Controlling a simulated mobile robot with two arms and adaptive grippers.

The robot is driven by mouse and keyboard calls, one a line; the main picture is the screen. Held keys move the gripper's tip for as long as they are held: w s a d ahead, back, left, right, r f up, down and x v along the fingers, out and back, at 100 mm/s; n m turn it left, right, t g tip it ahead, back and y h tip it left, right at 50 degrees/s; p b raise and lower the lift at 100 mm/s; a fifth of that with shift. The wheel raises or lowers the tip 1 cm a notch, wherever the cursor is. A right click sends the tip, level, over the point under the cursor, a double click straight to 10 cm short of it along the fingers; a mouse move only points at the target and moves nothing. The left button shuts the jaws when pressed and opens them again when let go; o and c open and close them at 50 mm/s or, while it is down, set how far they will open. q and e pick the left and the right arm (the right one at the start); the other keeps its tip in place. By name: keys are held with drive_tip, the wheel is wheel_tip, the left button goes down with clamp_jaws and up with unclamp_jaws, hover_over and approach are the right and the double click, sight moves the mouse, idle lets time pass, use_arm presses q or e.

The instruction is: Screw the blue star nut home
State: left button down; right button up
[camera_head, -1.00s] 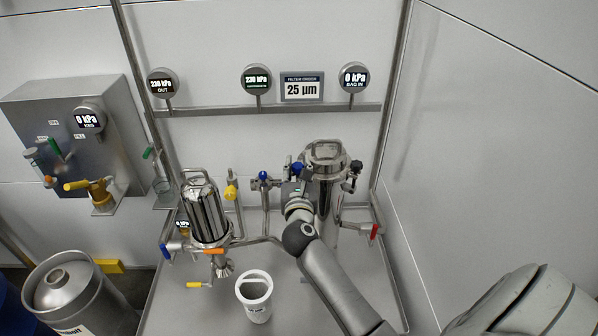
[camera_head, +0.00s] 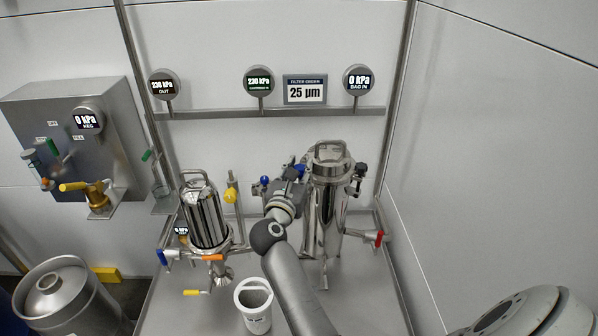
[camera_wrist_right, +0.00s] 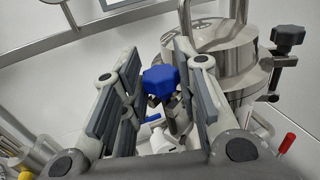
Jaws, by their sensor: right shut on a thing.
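The blue star nut (camera_wrist_right: 160,80) sits between the two grey finger pads of my right gripper (camera_wrist_right: 158,85) in the right wrist view. The gripper is shut on it, at the left side of the lidded steel filter housing (camera_wrist_right: 225,45). In the head view a bit of the blue nut (camera_head: 300,170) shows beside my right gripper (camera_head: 291,174), next to the housing's upper part (camera_head: 328,190). The gripper hides most of the nut and its bolt there. My left gripper is not in view.
A black star nut (camera_head: 360,169) is on the housing's right side; it also shows in the wrist view (camera_wrist_right: 288,37). A red-handled valve (camera_head: 379,238) is at right. A white bucket (camera_head: 254,305) stands on the tray, left of my forearm.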

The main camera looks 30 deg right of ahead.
drive_tip(key=o, duration=0.7)
drive_tip(key=shift+o, duration=0.2)
